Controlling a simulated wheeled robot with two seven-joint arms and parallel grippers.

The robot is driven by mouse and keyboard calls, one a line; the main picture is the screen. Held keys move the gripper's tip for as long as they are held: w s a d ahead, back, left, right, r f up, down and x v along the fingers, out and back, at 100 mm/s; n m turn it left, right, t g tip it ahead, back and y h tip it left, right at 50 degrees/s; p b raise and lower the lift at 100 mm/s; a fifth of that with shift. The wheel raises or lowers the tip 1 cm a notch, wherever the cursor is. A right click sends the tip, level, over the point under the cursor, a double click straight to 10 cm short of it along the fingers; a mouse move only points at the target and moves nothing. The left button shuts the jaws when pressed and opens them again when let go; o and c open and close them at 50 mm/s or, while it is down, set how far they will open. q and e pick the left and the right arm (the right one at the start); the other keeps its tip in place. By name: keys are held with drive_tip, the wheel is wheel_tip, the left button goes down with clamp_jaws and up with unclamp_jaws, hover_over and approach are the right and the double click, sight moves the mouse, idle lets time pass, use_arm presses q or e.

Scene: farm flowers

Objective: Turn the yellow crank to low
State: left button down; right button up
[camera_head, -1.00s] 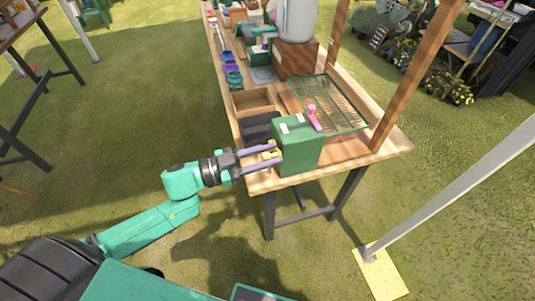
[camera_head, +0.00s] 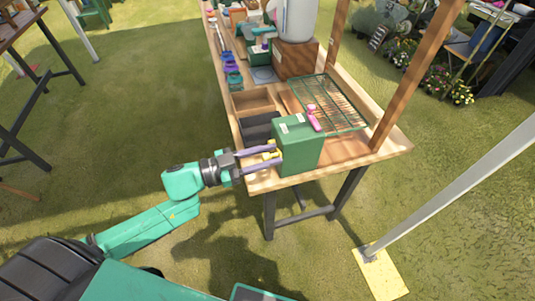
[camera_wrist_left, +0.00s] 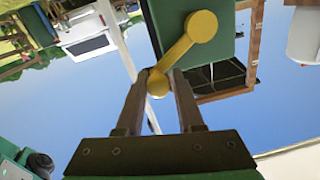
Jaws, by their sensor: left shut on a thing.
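The yellow crank (camera_head: 270,153) is on the left side of the green box (camera_head: 301,148), which stands at the near end of the wooden table. In the left wrist view the crank (camera_wrist_left: 183,45) shows as a slanted arm with a round knob at each end. My left gripper (camera_head: 277,155) reaches in from the left and is shut on the lower knob, with a finger on each side of it. In the left wrist view its fingertips (camera_wrist_left: 159,80) flank that knob. My right gripper is not in view.
The wooden table (camera_head: 377,155) holds a wire rack (camera_head: 337,103), a dark tray (camera_head: 259,128) and several small items further back. Wooden posts (camera_head: 418,75) rise on its right side. Grass lies open to the left.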

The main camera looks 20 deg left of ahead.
use_arm(q)
drive_tip(key=shift+p, duration=0.3)
idle(0.4)
drive_tip(key=shift+w+a+r+n+p, duration=0.15)
drive_tip(key=shift+r+n+p, duration=0.15)
drive_tip(key=shift+n+p, duration=0.3)
drive_tip(key=shift+w+a+r+n+g+p, duration=0.15)
drive_tip(key=shift+w+a+r+n+p, duration=0.3)
drive_tip(key=shift+w+n+p, duration=0.65)
drive_tip(key=shift+w+a+r+n+g+p, duration=0.15)
drive_tip(key=shift+w+a+n+p, duration=0.4)
drive_tip(key=shift+n+p, duration=1.1)
drive_tip(key=shift+w+a+r+n+g+p, duration=0.1)
drive_tip(key=shift+w+a+r+n+p, duration=0.45)
drive_tip(key=shift+n, duration=1.5)
drive_tip(key=shift+w+f, duration=0.15)
drive_tip(key=c, duration=0.7)
unclamp_jaws()
drive_tip(key=shift+o, duration=0.2)
